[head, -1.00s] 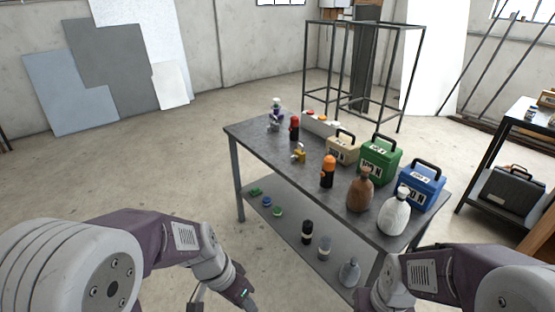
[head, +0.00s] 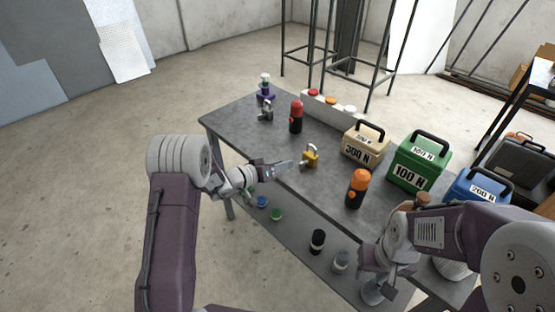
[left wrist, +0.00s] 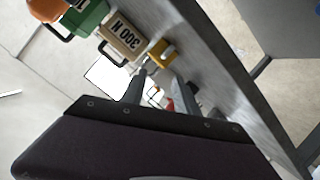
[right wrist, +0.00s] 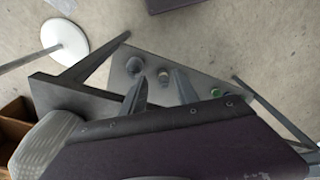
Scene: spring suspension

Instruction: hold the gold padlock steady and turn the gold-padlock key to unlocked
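The gold padlock (head: 310,156) stands on the table top near its front edge, and it also shows in the left wrist view (left wrist: 158,52). Its key is too small to make out for certain. My left gripper (head: 288,165) is just left of the padlock in the head view, pointing toward it but apart from it. In the left wrist view its two fingers (left wrist: 159,80) are spread and empty, with the padlock beyond the tips. My right gripper (head: 377,284) hangs low by the table's front right. Its fingers (right wrist: 159,76) are spread and empty, above the lower shelf.
The table (head: 240,125) also carries a grey padlock (head: 266,111), a red-topped bottle (head: 296,117), an orange-topped bottle (head: 358,188), and beige (head: 366,144), green (head: 418,162) and blue (head: 476,188) weight boxes. Several small items stand on the lower shelf. The table's left part is fairly clear.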

